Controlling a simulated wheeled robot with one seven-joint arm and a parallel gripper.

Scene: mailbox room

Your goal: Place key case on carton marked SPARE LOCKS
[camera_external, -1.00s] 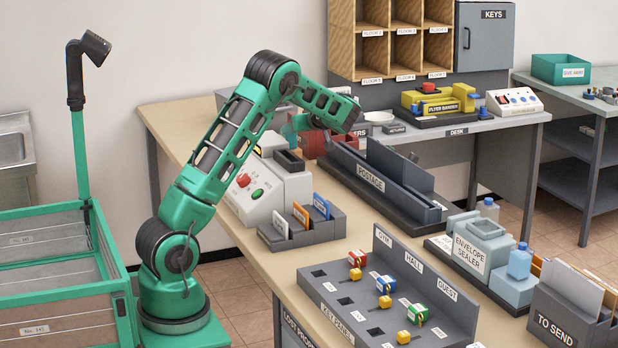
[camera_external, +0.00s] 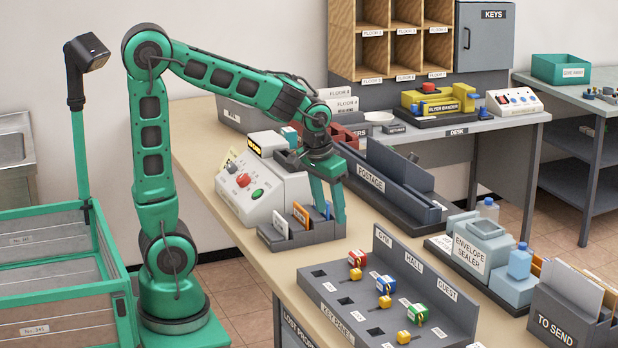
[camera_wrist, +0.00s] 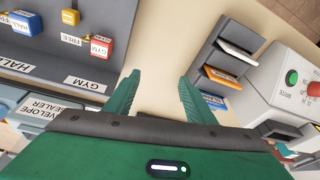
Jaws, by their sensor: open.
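No thing in view carries a readable SPARE LOCKS label, and I cannot tell which thing is the key case. Small red (camera_external: 357,259), blue (camera_external: 385,284) and green (camera_external: 419,313) cases stand on the grey key panel (camera_external: 325,271), by the GYM, HALL and GUEST labels. The red case also shows top left in the wrist view (camera_wrist: 100,46). My gripper (camera_external: 330,212) is open, pointing down by the small card rack (camera_external: 284,241), behind the panel. In the wrist view my gripper (camera_wrist: 159,82) has bare table between its fingers.
The button machine (camera_external: 262,190) stands left of the card rack. The POSTAGE rack (camera_external: 370,180), envelope sealer (camera_external: 476,245) and TO SEND box (camera_external: 560,315) line the table's right side. Bare tabletop (camera_external: 350,232) lies between rack and panel.

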